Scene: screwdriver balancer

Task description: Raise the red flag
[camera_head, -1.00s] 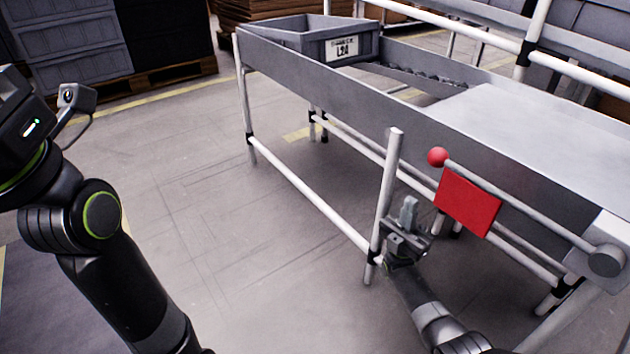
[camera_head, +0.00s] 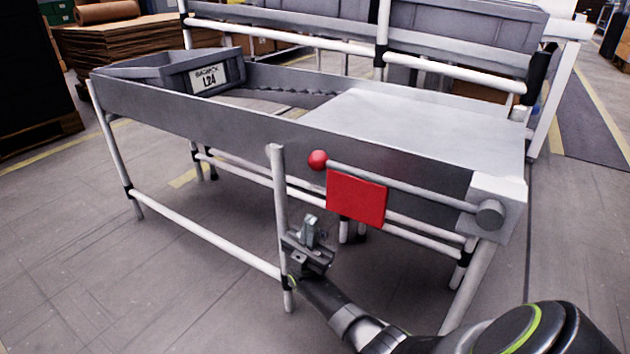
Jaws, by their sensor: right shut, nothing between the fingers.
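The red flag (camera_head: 356,197) is a flat red plate hanging from a grey rod (camera_head: 405,188). The rod ends in a red ball (camera_head: 317,160) on the left and meets a round grey pivot (camera_head: 490,214) on the right. The rod lies nearly level, sloping slightly down toward the pivot, along the side of the grey conveyor table. My right gripper (camera_head: 311,232) is shut and empty, below and left of the flag, apart from it in the picture. It is beside a white upright post (camera_head: 279,200). My left gripper is out of view.
The grey conveyor table (camera_head: 430,125) stands on white tube legs. A grey crate labelled L24 (camera_head: 165,72) sits at its far left end. Another railed table (camera_head: 450,65) stands behind. The floor at front left is clear.

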